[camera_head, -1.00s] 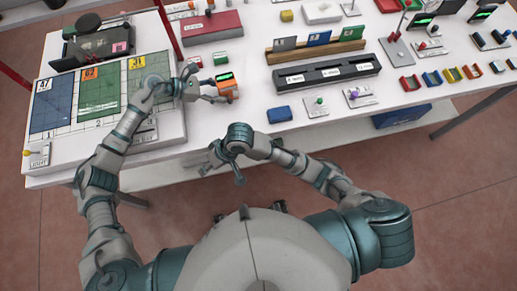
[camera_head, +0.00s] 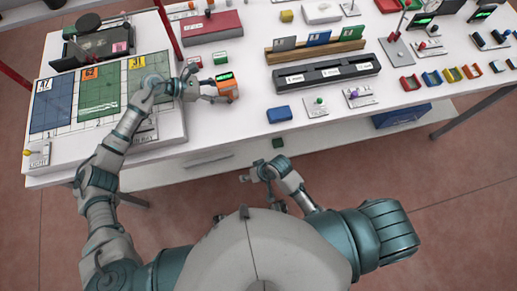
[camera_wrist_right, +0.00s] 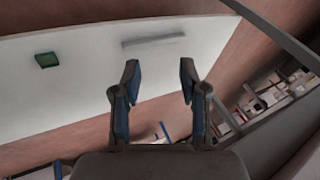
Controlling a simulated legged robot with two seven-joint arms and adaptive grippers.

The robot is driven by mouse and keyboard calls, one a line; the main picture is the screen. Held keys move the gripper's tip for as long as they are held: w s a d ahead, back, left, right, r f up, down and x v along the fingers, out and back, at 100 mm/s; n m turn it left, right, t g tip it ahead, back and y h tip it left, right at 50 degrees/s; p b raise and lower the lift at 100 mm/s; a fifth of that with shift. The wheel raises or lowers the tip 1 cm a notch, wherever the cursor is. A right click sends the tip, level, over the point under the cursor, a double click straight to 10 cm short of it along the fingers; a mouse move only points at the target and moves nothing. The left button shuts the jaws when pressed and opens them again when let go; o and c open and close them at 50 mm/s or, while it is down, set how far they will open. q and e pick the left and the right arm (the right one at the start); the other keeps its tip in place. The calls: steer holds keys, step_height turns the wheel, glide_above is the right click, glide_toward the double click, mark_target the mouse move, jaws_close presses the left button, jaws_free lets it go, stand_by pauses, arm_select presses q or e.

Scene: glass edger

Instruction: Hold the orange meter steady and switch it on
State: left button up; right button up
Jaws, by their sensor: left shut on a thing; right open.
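The orange meter (camera_head: 228,91) has a lit green display on its top. It stands on the white table near the front edge, right of the coloured panels. My left gripper (camera_head: 219,91) is shut on the orange meter, its fingers reaching it from the left. The fingers partly cover the meter, and I cannot make out its switch. My right gripper (camera_head: 251,176) is in front of the table, below the meter in the picture and well apart from it. In the right wrist view the right gripper (camera_wrist_right: 159,76) is open and empty; the meter does not show there.
A blue block (camera_head: 279,114) and small switch plates (camera_head: 316,106) lie right of the meter. A green block (camera_head: 221,58) and red box (camera_head: 211,27) stand behind it. A lower shelf (camera_head: 208,158) runs under the table; a dark green block (camera_wrist_right: 46,60) shows there.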

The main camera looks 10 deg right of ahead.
steer(key=shift+h, duration=0.4)
steer(key=shift+s+d+f, duration=0.5)
steer(key=shift+d+f, duration=0.2)
steer(key=shift+d, duration=0.1)
steer(key=shift+s+d+f, duration=0.45)
steer(key=shift+d+f, duration=0.25)
steer(key=shift+d, duration=0.05)
arm_select(q)
steer(key=o, duration=0.9)
steer(key=v, duration=1.2)
steer(key=shift+a+f, duration=0.1)
